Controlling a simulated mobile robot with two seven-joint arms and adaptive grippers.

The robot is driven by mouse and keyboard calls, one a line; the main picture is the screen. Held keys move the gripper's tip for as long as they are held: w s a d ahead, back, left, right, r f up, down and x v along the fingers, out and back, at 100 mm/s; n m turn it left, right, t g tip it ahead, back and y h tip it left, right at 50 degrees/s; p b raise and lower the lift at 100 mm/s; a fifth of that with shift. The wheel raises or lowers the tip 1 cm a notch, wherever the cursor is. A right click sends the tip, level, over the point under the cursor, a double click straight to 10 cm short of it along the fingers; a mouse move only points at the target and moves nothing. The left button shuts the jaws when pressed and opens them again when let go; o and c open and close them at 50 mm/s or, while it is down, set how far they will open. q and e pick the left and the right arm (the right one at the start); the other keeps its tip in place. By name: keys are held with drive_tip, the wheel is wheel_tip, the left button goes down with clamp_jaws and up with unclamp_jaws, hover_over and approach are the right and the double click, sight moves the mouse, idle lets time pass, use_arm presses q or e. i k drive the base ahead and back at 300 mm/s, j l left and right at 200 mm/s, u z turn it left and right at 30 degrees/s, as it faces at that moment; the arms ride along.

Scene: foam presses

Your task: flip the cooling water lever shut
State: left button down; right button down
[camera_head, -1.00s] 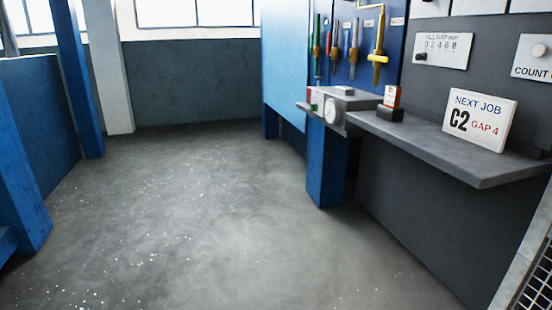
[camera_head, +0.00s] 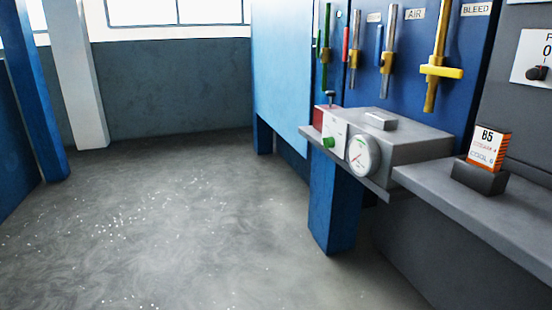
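A row of pipes with valves is on the blue panel (camera_head: 412,92) at upper right in the head view. A green pipe (camera_head: 325,40) is at the left. Beside it is a valve with an upright red lever (camera_head: 346,45), then one with an upright blue lever (camera_head: 379,45) close to the AIR label (camera_head: 414,14). The yellow BLEED pipe (camera_head: 440,40) has a yellow lever (camera_head: 441,72) lying crosswise. No label that reads cooling water is legible, so I cannot tell which lever it is. Neither of my grippers is in view.
A grey box with a round gauge (camera_head: 363,156) and green button (camera_head: 328,142) sits below the valves. A blue post (camera_head: 334,205) stands below. The floor (camera_head: 180,220) at left is clear.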

sight(318, 44)
drive_tip(key=i+z, duration=0.1)
drive_tip(key=i, duration=0.35)
drive_tip(key=i+j+z, duration=0.15)
drive_tip(key=i, duration=0.25)
drive_tip(key=i+j+z, duration=0.1)
drive_tip(key=i, duration=0.3)
drive_tip(key=i+j+z, duration=0.1)
drive_tip(key=i, duration=0.35)
drive_tip(key=i+j, duration=0.1)
drive_tip(key=j, duration=0.45)
drive_tip(key=i+j+z, duration=0.15)
drive_tip(key=j, duration=0.9)
drive_tip(key=i+j+z, duration=0.1)
drive_tip(key=j, duration=0.5)
